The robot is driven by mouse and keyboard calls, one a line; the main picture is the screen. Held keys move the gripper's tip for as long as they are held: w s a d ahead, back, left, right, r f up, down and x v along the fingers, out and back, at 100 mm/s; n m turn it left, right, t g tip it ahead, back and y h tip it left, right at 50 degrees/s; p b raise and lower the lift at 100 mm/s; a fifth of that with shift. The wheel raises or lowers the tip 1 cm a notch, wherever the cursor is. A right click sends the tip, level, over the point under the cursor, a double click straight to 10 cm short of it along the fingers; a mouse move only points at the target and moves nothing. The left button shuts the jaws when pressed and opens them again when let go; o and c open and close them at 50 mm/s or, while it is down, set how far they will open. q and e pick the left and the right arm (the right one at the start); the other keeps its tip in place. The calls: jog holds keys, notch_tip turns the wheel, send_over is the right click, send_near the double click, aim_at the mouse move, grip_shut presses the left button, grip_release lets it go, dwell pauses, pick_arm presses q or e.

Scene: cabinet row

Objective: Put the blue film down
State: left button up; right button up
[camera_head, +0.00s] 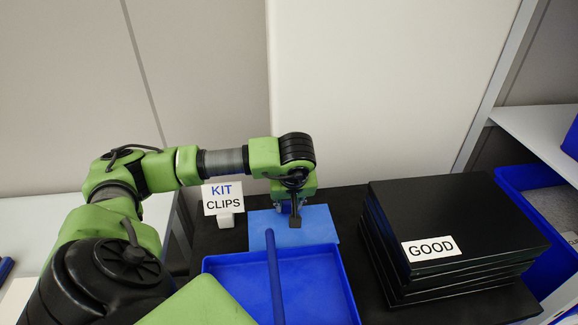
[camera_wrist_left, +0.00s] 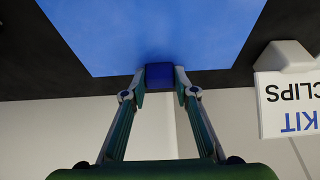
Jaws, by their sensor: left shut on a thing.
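The blue film (camera_head: 318,222) is a flat light blue sheet over the black tabletop, behind the blue tray. In the left wrist view it fills the upper middle (camera_wrist_left: 150,30). My left gripper (camera_head: 291,208) is at the film's far edge. In the left wrist view its two fingers (camera_wrist_left: 160,78) are shut on a small dark blue block (camera_wrist_left: 160,72) at that edge, which looks like the film's grip tab. I cannot tell whether the sheet touches the tabletop or hangs just above it. My right gripper is not in view.
A blue tray (camera_head: 338,288) stands in front of the film, with a thin blue bar (camera_head: 274,270) rising across it. A "KIT CLIPS" sign (camera_head: 223,198) stands left of the gripper. A black stack labelled GOOD (camera_head: 455,215) is at right. A pale wall (camera_head: 390,90) is close behind.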

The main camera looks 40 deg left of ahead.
pick_arm(q)
jog(key=shift+f, duration=0.15)
jog(key=o, duration=0.8)
